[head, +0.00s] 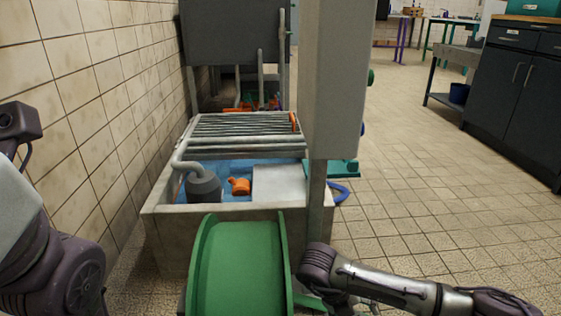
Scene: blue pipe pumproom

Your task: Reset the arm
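My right arm comes in along the bottom right and reaches left to a dark joint beside the green chute. Only a small part of what may be my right gripper (352,304) shows under that joint at the bottom edge, and its fingers cannot be made out. My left arm shows at the left edge as a pale link and dark joints. My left gripper is not in view. Nothing is seen held by either arm.
A green curved chute (240,268) stands close in front, against a concrete basin (165,228) with a pipe grille (240,125), grey pump (204,186) and orange fitting (239,186). A grey post (335,80) rises beside it. A tiled wall is close at left; floor (430,190) is free at right.

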